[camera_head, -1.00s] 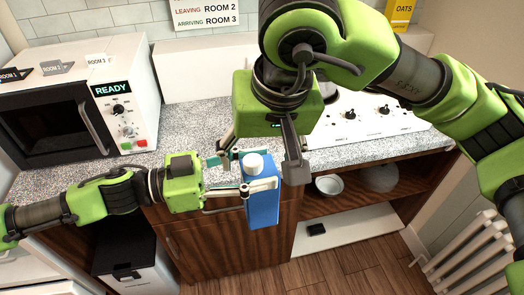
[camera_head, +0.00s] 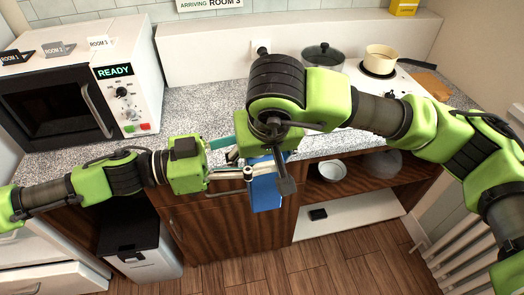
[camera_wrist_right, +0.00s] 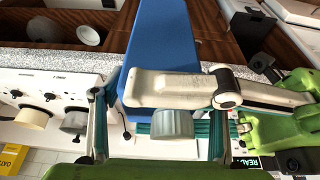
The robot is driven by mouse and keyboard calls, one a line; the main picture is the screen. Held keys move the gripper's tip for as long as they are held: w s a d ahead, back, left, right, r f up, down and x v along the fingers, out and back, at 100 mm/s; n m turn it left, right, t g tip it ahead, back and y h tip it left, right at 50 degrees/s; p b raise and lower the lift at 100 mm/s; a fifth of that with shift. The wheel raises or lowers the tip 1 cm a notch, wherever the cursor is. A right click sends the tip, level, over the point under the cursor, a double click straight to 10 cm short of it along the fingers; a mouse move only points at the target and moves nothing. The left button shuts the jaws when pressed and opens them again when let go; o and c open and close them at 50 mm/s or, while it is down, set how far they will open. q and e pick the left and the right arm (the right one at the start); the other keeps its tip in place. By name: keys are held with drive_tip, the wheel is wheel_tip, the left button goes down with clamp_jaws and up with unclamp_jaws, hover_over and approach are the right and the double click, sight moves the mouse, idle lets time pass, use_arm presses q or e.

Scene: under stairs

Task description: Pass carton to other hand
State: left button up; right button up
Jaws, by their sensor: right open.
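The carton (camera_head: 266,195) is a blue box in front of the counter's front edge. Its grey-white cap shows in the right wrist view, where the carton (camera_wrist_right: 160,40) fills the upper middle. My left gripper (camera_head: 248,172) comes in from the left and is shut on the carton; one of its pale fingers crosses the carton near the cap in the right wrist view. My right gripper (camera_head: 255,163) is above the carton's cap end, open, with its fingers on either side of the carton and apart from it. In the head view it hides the carton's top.
A microwave (camera_head: 60,100) stands on the counter at left. Pots stand on the hob at the back right. A bin (camera_head: 140,250) is below at left. Open shelves with a bowl (camera_head: 332,170) lie right of the carton. A radiator (camera_head: 465,245) is at far right.

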use_arm(q)
drive_tip(key=shift+r, duration=0.15)
use_arm(e)
drive_tip(key=shift+f, duration=0.15)
drive_tip(key=c, duration=1.4)
use_arm(q)
drive_tip(key=o, duration=1.7)
drive_tip(key=shift+c, duration=0.2)
use_arm(e)
drive_tip(key=c, duration=0.4)
drive_tip(key=shift+c, duration=0.2)
